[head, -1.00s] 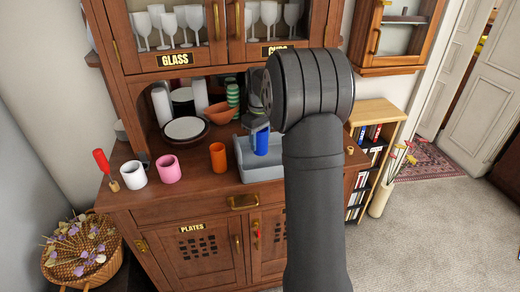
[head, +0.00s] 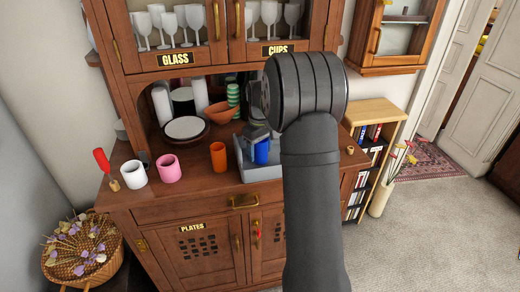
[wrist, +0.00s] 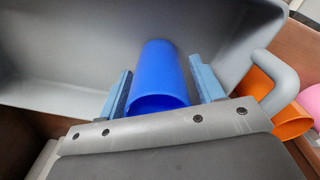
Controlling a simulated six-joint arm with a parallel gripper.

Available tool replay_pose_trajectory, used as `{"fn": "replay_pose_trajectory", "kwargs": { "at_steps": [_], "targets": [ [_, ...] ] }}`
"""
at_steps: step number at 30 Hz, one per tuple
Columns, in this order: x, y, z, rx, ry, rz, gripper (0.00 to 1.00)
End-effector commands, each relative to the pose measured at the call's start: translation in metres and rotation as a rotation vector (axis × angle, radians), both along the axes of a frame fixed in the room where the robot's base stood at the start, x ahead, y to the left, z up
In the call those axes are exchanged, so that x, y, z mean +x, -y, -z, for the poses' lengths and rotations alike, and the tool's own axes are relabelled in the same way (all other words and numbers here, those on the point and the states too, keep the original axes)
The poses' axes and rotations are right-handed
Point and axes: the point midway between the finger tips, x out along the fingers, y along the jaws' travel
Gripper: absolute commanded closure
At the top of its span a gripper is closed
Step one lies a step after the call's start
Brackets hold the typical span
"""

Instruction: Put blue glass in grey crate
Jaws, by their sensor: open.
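The blue glass (head: 261,152) is inside the grey crate (head: 263,174) on the cabinet's counter. In the wrist view the blue glass (wrist: 158,75) sits between my two light-blue fingers, with its open rim toward the camera. My gripper (wrist: 161,88) is open, with a visible gap between the glass and the right finger. The wrist view also shows the inner wall of the grey crate (wrist: 60,50) around them. In the head view my gripper (head: 259,140) is over the crate, partly hidden by my arm. The glass's base is hard to see.
An orange cup (head: 218,157) stands just left of the crate. A pink mug (head: 168,168) and a white mug (head: 132,174) are further left. An orange bowl (head: 219,113) and a plate (head: 186,129) are behind. The glass-fronted cupboard (head: 200,30) rises above the counter.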

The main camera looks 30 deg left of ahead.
Motion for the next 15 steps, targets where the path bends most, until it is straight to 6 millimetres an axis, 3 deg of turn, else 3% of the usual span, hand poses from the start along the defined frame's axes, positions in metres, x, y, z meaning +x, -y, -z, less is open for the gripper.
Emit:
{"fn": "replay_pose_trajectory", "kwargs": {
  "at_steps": [7, 15],
  "targets": [
    [0.0, 0.0, -0.013, 0.001, 0.001, 0.0, 0.39],
    [0.0, 0.0, -0.07, 0.003, 0.004, 0.0, 0.39]
  ]
}}
